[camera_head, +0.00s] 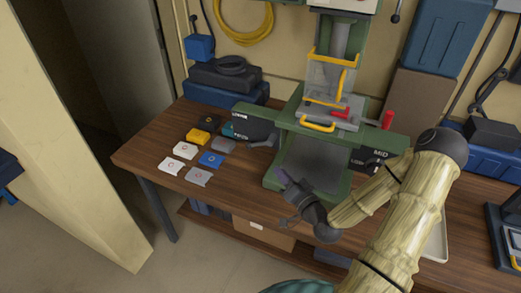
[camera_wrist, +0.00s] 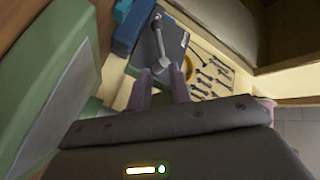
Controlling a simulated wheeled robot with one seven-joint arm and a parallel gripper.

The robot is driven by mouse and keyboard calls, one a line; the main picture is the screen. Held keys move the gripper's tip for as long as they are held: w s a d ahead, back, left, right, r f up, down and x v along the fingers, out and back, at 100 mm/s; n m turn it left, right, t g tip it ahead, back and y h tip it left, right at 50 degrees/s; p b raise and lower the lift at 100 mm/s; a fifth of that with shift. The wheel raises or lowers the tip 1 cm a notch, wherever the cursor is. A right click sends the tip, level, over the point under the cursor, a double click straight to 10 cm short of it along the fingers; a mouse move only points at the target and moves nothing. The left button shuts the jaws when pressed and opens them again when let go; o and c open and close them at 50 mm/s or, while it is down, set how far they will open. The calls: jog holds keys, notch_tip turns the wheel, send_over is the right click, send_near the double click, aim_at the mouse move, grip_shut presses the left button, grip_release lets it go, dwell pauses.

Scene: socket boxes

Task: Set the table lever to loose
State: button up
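The table lever (camera_head: 264,143) is a grey handle on a black plate (camera_head: 252,124) at the left of the green machine. The plate carries small white words, too small to read surely. The lever extends to the plate's lower right. In the wrist view the lever (camera_wrist: 159,42) runs from its pivot toward me, its rounded end lying in line with the gap between my fingers. My gripper (camera_head: 283,178) is open, in front of the machine's table, and looks short of the lever in the head view. In the wrist view its purple fingers (camera_wrist: 160,84) are apart.
The green machine (camera_head: 352,147) has a yellow-framed guard (camera_head: 331,75) and a red handle (camera_head: 388,119). Several small coloured boxes (camera_head: 211,159) lie on the wooden bench (camera_head: 140,152) at left.

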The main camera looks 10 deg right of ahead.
aim_at(259, 145)
jog(key=b+x, duration=0.2)
jog(key=x, duration=1.3)
jog(key=shift+w, duration=0.2)
